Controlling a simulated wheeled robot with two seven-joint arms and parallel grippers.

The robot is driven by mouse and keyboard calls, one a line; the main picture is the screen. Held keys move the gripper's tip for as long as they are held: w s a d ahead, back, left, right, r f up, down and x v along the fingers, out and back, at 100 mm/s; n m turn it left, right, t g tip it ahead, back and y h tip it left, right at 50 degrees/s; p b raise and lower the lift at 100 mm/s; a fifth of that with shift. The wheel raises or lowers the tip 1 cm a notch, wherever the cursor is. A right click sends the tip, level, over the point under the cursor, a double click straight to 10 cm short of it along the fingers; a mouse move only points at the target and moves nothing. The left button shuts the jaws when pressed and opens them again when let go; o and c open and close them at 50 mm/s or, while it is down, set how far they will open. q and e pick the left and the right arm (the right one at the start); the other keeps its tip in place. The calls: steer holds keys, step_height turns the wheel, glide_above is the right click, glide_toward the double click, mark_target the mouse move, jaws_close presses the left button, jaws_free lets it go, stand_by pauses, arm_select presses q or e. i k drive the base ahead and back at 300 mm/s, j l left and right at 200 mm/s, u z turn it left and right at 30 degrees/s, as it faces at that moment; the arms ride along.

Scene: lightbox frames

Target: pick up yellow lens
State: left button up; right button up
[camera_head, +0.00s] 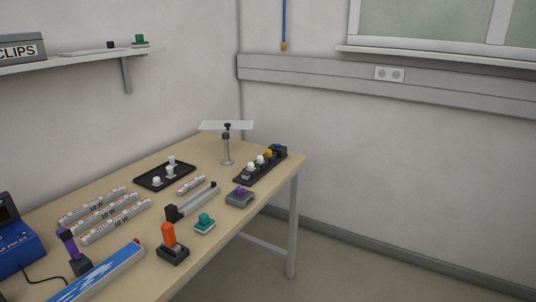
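A small yellow piece (269,153), which looks like the yellow lens, sits in a long black holder (247,181) at the right end of the table. White pieces (260,160) stand in the holder on its near side, and a blue piece (277,148) is at its far end. The yellow piece is small in view, so its exact shape is hard to tell. Neither of my grippers shows in the head view.
The wooden table (140,236) stands along the left wall. A lamp-like stand (226,150) is just left of the holder. Nearby are a black tray (150,181), a grey block with a purple knob (240,198), a teal piece (204,224) and an orange-handled device (170,240).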

mark_target(268, 152)
steer(key=i+l+u, duration=0.1)
steer(key=i+l, duration=1.05)
steer(key=i+l+u, duration=0.15)
steer(key=i+l, duration=0.4)
steer(key=i+l+u, duration=0.1)
steer(key=i+l, duration=0.4)
steer(key=l, duration=0.25)
